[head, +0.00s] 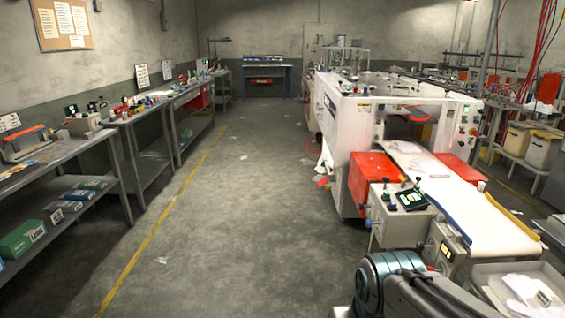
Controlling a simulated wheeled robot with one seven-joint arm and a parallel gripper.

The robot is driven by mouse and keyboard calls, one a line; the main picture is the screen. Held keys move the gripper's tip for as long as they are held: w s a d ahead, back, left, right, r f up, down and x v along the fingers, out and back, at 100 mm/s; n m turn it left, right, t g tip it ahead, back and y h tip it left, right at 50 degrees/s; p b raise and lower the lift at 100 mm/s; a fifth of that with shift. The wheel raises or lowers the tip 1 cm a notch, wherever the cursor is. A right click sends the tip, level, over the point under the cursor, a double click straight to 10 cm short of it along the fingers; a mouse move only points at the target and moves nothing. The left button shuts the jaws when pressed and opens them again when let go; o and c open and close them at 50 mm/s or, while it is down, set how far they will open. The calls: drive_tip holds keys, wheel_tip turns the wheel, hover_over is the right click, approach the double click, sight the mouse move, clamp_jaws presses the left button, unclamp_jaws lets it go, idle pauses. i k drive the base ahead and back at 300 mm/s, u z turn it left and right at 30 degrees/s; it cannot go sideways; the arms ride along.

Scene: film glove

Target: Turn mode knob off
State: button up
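A white machine (355,125) stands at the right with a conveyor running toward me. At its near end is a grey control box (395,230) with a small dark screen (410,200) and several small dark knobs or levers (388,186) on top. Another panel with several buttons (467,122) is on the machine's right front face. The labels are too small to read, so I cannot tell which control is the mode knob or how it is set. Part of my arm shows at the bottom right, below the control box. My gripper is not in view.
A pale conveyor belt (462,205) slopes toward a grey tray (490,290) with white items at bottom right. Red boxes (372,178) flank the belt. Long workbenches (60,150) line the left wall. The concrete aisle (235,210) is mostly clear, with small scraps and a yellow line.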

sight(386, 179)
drive_tip(key=u, duration=0.1)
drive_tip(key=i, duration=1.1)
drive_tip(key=z, duration=0.7)
drive_tip(key=i, duration=2)
drive_tip(key=z, duration=0.2)
